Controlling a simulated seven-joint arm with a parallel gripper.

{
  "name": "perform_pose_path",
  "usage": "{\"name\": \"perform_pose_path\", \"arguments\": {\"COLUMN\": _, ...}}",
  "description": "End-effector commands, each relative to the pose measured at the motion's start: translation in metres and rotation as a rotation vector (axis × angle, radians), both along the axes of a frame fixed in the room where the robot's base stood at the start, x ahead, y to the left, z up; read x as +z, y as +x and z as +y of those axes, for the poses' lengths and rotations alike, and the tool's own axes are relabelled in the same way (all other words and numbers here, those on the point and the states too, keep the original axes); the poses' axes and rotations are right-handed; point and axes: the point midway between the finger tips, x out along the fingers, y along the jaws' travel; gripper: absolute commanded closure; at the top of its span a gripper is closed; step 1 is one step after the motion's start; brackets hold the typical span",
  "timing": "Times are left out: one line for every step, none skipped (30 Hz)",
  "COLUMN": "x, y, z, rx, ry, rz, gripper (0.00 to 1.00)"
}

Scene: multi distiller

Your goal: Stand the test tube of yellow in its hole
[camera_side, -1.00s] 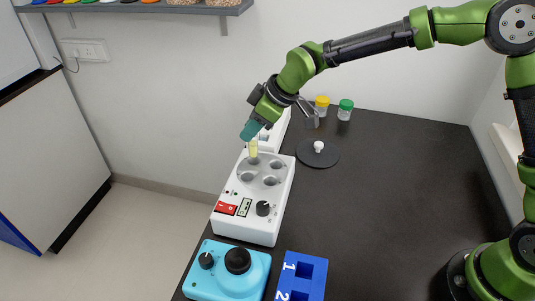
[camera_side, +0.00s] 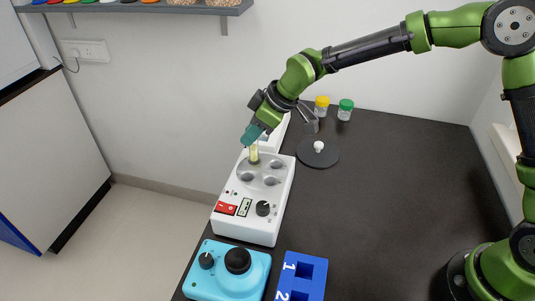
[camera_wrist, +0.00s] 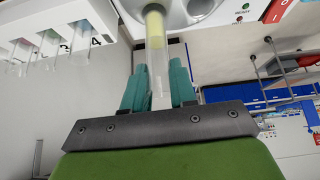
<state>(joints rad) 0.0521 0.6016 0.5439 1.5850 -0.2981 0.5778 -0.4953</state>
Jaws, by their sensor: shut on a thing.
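The test tube of yellow (camera_side: 254,154) hangs close to upright from my gripper (camera_side: 251,136), over the back hole of the white device with several round holes (camera_side: 282,192). Its lower end is at that hole; I cannot tell how far it is inside. In the wrist view the tube (camera_wrist: 157,58) runs between the teal fingers of my gripper (camera_wrist: 158,82), which are shut on it. Its yellow part is at the far end, which meets a round opening in the white device (camera_wrist: 202,10). The other holes look empty.
A white rack (camera_wrist: 62,22) with several tubes and numbers is at the left in the wrist view. A turquoise device (camera_side: 227,272) and a blue numbered block (camera_side: 304,268) stand in front. A black disc (camera_side: 325,160) and yellow- and green-capped jars (camera_side: 321,106) stand behind. The right tabletop is clear.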

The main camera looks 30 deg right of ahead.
Motion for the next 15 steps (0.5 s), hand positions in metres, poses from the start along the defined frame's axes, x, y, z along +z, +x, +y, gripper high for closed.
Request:
{"name": "perform_pose_path", "arguments": {"x": -0.002, "y": 0.0, "z": 0.0, "rx": 0.001, "ry": 0.0, "rz": 0.001, "gripper": 1.0}}
{"name": "perform_pose_path", "arguments": {"x": -0.004, "y": 0.0, "z": 0.0, "rx": 0.001, "ry": 0.0, "rz": 0.001, "gripper": 1.0}}
{"name": "perform_pose_path", "arguments": {"x": -0.005, "y": 0.0, "z": 0.0, "rx": 0.0, "ry": 0.0, "rz": 0.0, "gripper": 1.0}}
{"name": "perform_pose_path", "arguments": {"x": -0.006, "y": 0.0, "z": 0.0, "rx": 0.001, "ry": 0.0, "rz": 0.0, "gripper": 1.0}}
{"name": "perform_pose_path", "arguments": {"x": -0.007, "y": 0.0, "z": 0.0, "rx": 0.001, "ry": 0.0, "rz": 0.0, "gripper": 1.0}}
{"name": "perform_pose_path", "arguments": {"x": -0.009, "y": 0.0, "z": 0.0, "rx": 0.001, "ry": 0.0, "rz": 0.0, "gripper": 1.0}}
{"name": "perform_pose_path", "arguments": {"x": -0.01, "y": 0.0, "z": 0.0, "rx": 0.001, "ry": 0.001, "rz": 0.001, "gripper": 1.0}}
{"name": "perform_pose_path", "arguments": {"x": -0.012, "y": 0.0, "z": 0.0, "rx": 0.001, "ry": 0.001, "rz": 0.001, "gripper": 1.0}}
{"name": "perform_pose_path", "arguments": {"x": -0.013, "y": 0.0, "z": 0.0, "rx": 0.001, "ry": 0.001, "rz": 0.001, "gripper": 1.0}}
{"name": "perform_pose_path", "arguments": {"x": -0.014, "y": 0.0, "z": 0.0, "rx": 0.001, "ry": 0.0, "rz": 0.0, "gripper": 1.0}}
{"name": "perform_pose_path", "arguments": {"x": -0.016, "y": 0.0, "z": 0.0, "rx": 0.001, "ry": 0.0, "rz": 0.0, "gripper": 1.0}}
{"name": "perform_pose_path", "arguments": {"x": -0.017, "y": 0.0, "z": 0.0, "rx": 0.001, "ry": 0.0, "rz": 0.0, "gripper": 1.0}}
{"name": "perform_pose_path", "arguments": {"x": -0.018, "y": 0.0, "z": 0.0, "rx": 0.001, "ry": 0.0, "rz": 0.0, "gripper": 1.0}}
{"name": "perform_pose_path", "arguments": {"x": -0.02, "y": 0.0, "z": 0.0, "rx": 0.001, "ry": 0.001, "rz": 0.001, "gripper": 1.0}}
{"name": "perform_pose_path", "arguments": {"x": -0.021, "y": 0.0, "z": 0.0, "rx": 0.001, "ry": 0.001, "rz": 0.001, "gripper": 1.0}}
